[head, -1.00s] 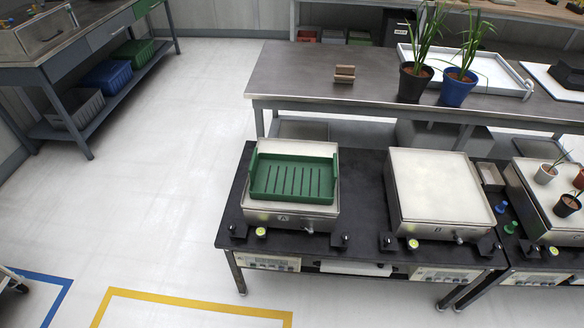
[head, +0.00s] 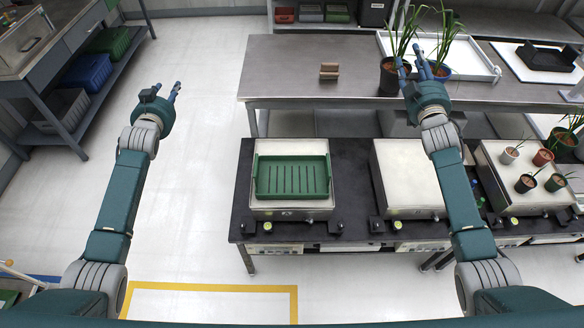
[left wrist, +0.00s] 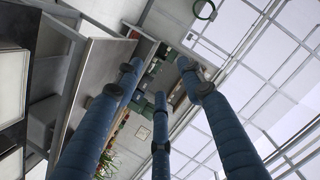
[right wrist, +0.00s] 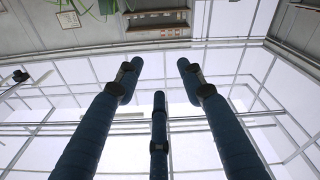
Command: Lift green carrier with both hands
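The green carrier (head: 291,178), a shallow slotted tray with raised ends, sits level on the left scale (head: 292,209) in the head view. My left gripper (head: 177,88) is raised to the left of the carrier, over the floor, well apart from it. My right gripper (head: 411,58) is raised to the right, in front of the potted plants in the picture, also apart from the carrier. In the left wrist view the blue fingers (left wrist: 160,80) are spread with nothing between them. In the right wrist view the fingers (right wrist: 155,80) are also spread and empty.
A second scale (head: 400,165) stands right of the first on the black table (head: 350,160). A scale with several small pots (head: 511,155) is further right. Behind is a metal bench (head: 290,75) with a brown block (head: 329,71), plants and a white tray (head: 480,70).

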